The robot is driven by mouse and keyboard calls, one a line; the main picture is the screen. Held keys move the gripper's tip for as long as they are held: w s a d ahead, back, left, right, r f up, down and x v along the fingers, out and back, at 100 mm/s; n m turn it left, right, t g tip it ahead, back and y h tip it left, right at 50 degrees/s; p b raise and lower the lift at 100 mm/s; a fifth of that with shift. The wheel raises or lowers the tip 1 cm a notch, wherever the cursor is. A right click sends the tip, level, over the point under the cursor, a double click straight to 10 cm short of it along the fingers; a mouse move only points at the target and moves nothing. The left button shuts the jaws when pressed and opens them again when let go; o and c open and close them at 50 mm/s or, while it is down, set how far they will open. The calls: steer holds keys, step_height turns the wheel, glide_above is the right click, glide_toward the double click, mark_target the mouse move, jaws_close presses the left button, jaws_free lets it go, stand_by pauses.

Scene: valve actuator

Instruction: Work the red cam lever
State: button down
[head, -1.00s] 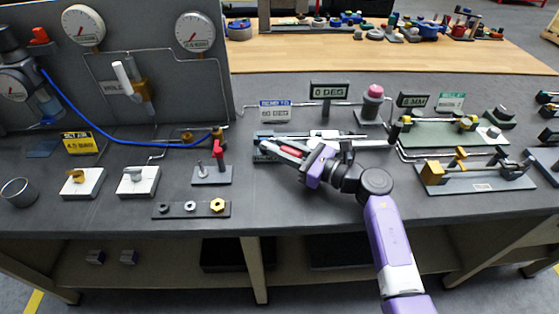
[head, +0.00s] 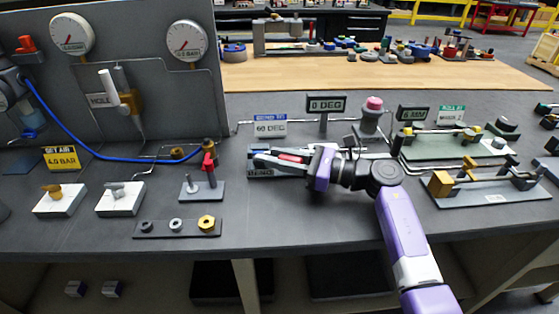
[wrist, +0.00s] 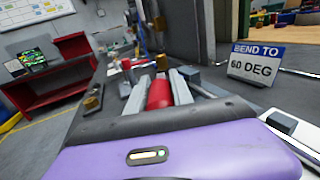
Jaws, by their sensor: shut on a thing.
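My gripper (head: 282,160) lies low over the bench at the bending station, its fingers pointing left. It is shut on a red bar (wrist: 159,93), which shows between the two grey fingers in the wrist view. The bar's far end and its mounting are hidden, so I cannot tell whether it is the cam lever. Another red handle (head: 26,43) is on the panel at the upper left.
A blue sign (head: 271,125) reads BEND TO 60 DEG; a display (head: 326,104) reads 0 DEG. A pink-topped post (head: 374,105) stands behind my wrist. A plate with nuts (head: 150,229) lies front left, a brass-fitted fixture (head: 485,192) to the right. The bench front before my gripper is clear.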

steer(key=shift+a+r, duration=0.1)
steer(key=c, duration=1.1)
jaws_free()
steer(key=shift+b+v, duration=0.45)
steer(key=shift+v, duration=3.5)
